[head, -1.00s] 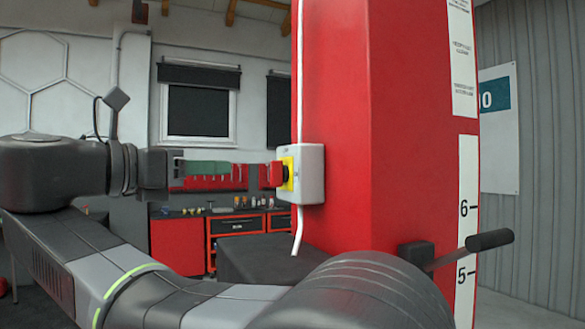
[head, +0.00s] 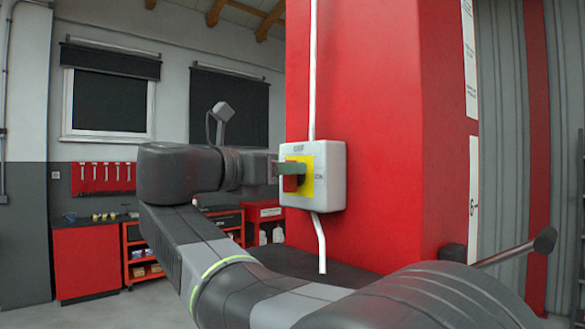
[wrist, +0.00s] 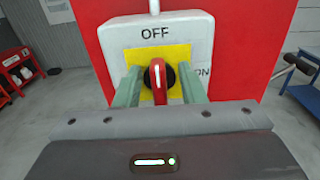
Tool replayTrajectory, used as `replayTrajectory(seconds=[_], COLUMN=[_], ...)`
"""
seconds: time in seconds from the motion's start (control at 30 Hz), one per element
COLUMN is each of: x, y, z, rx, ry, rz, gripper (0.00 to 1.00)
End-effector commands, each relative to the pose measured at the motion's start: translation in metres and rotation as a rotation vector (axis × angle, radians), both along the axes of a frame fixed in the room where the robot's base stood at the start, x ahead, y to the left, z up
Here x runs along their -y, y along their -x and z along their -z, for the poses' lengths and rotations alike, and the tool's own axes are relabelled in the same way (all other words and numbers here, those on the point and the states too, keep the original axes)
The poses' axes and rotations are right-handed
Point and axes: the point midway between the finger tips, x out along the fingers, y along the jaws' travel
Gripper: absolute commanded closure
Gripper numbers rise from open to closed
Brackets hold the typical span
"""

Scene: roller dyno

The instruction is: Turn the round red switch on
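The red switch knob (wrist: 158,80) sits on a yellow plate (wrist: 178,52) on a pale grey box (wrist: 190,27). The box reads OFF above the knob and ON to its right. The knob's grip stands upright, in line with OFF. My gripper (wrist: 159,78) is open, with one green finger on each side of the knob. A gap shows between each finger and the red grip. In the head view the gripper (head: 289,168) reaches the box (head: 332,176) from the left, and a finger partly covers the red knob (head: 290,184).
The box is fixed to a broad red column (head: 390,110), with white conduit (head: 313,70) above and below it. A lever with a dark knob (head: 544,240) sticks out at the right. A red workbench (head: 95,260) stands far back at the left.

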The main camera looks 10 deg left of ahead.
Motion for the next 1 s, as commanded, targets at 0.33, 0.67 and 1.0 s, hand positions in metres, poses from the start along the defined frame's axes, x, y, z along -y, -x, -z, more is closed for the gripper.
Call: replayTrajectory(seconds=[0.33,0.67,1.0], x=[0.0007,0.0006,0.0022], y=[-0.0014,-0.0011,0.0001], z=[0.0003,0.0002,0.0001], rx=[-0.001,0.002,0.073], ry=[0.001,-0.002,-0.094], rz=[0.0,0.0,0.0], gripper=[0.73,1.0,1.0])
